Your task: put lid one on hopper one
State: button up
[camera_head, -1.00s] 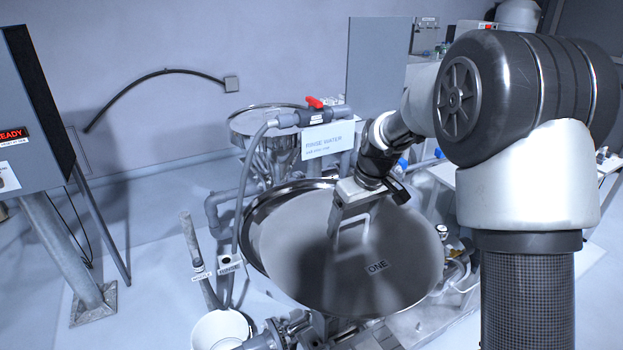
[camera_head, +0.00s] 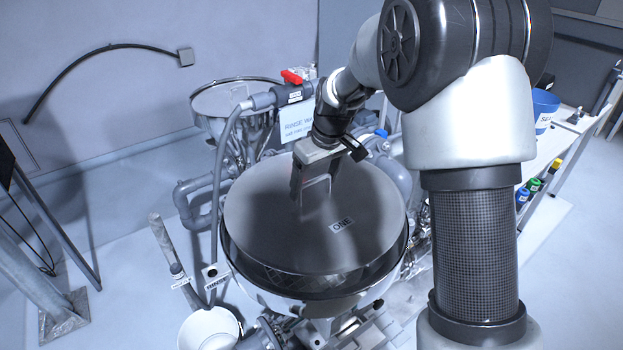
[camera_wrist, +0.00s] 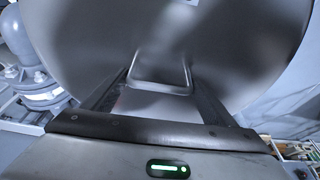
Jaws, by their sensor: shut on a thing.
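Lid one (camera_head: 262,215) is a large round grey metal disc with a handle and a label reading ONE. My gripper (camera_head: 312,190) is shut on the lid's handle, which also shows in the wrist view (camera_wrist: 160,75). The lid is over the wide steel bowl of hopper one (camera_head: 300,300). The bowl's rim and dark inside show along the front and right, so the lid is off-centre toward the back left. I cannot tell whether its back edge touches the rim.
A smaller steel hopper (camera_head: 215,100) with a red-handled valve (camera_head: 293,76) and a rinse water sign stands behind. A white bench (camera_head: 555,145) with bottles is at the right.

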jog(key=shift+f+b, duration=1.95)
jog(key=shift+f, duration=1.2)
jog(key=shift+f+b, duration=0.45)
jog(key=shift+f, duration=0.15)
jog(key=o, duration=2.1)
jog(key=shift+s+f, duration=0.1)
notch_tip(320, 180, up, 27)
jog(key=m+t+p, duration=0.1)
jog(key=m+p, duration=0.2)
jog(key=p, duration=0.3)
send_over(315, 199)
jog(key=s+d, duration=0.3)
jog(key=s, duration=0.4)
jog(key=s+d, duration=0.4)
jog(key=s, duration=0.3)
jog(key=s+d+m+p, duration=0.1)
jog(key=s, duration=0.4)
jog(key=s+d+r+m+t+h+p, duration=0.1)
jog(key=s+d+p, duration=0.1)
jog(key=s, duration=0.3)
jog(key=s+d+r+m+t+p, duration=0.1)
jog(key=s, duration=0.5)
jog(key=shift+d+r+m+h, duration=0.1)
jog(key=shift+d+m+h, duration=0.1)
jog(key=shift+m+h, duration=0.2)
